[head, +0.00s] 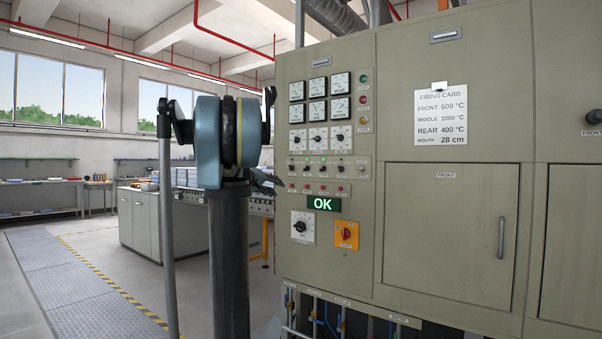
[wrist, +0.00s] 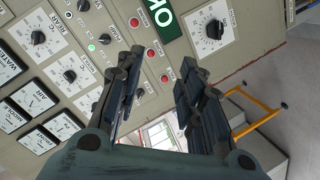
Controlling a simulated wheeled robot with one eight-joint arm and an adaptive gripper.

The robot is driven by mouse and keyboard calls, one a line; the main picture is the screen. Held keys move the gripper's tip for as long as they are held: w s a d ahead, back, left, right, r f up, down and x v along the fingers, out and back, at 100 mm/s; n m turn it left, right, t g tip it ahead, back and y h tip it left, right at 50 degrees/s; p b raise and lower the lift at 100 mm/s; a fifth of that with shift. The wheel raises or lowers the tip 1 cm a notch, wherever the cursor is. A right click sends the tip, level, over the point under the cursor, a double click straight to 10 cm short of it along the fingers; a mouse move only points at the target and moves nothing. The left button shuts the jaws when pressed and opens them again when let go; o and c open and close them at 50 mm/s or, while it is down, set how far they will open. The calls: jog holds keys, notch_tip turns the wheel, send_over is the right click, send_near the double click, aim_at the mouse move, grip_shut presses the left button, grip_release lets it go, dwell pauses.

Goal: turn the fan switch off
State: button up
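The control panel of the furnace cabinet has a row of small black switches (head: 323,169) below three larger dials in the head view. Their labels are too small to read, so I cannot tell which is the fan switch. Green lamps are lit above some of them. In the wrist view a small black switch (wrist: 104,39) shows left of my gripper (wrist: 158,72), near a lit green lamp. My gripper's two fingers are apart with nothing between them. In the head view my gripper (head: 268,182) is beside the panel's left edge, partly hidden behind my arm.
Red buttons (head: 322,188) lie below the switches, above a green OK display (head: 323,203). Lower are a black dial (head: 300,227) and a red knob on a yellow plate (head: 346,234). An orange frame (wrist: 258,112) stands right of my gripper. The left floor is open.

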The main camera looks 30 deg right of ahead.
aim_at(306, 168)
jog(key=w+d+r+n+t+h, duration=0.1)
jog(key=w+d+r+h, duration=0.2)
jog(key=w+d+r, duration=0.6)
jog(key=w+f+x, duration=0.1)
jog(key=f+x, duration=0.1)
jog(key=x, duration=1.5)
jog(key=shift+w+a+f, duration=0.2)
jog(key=shift+w, duration=0.05)
jog(key=c, duration=0.8)
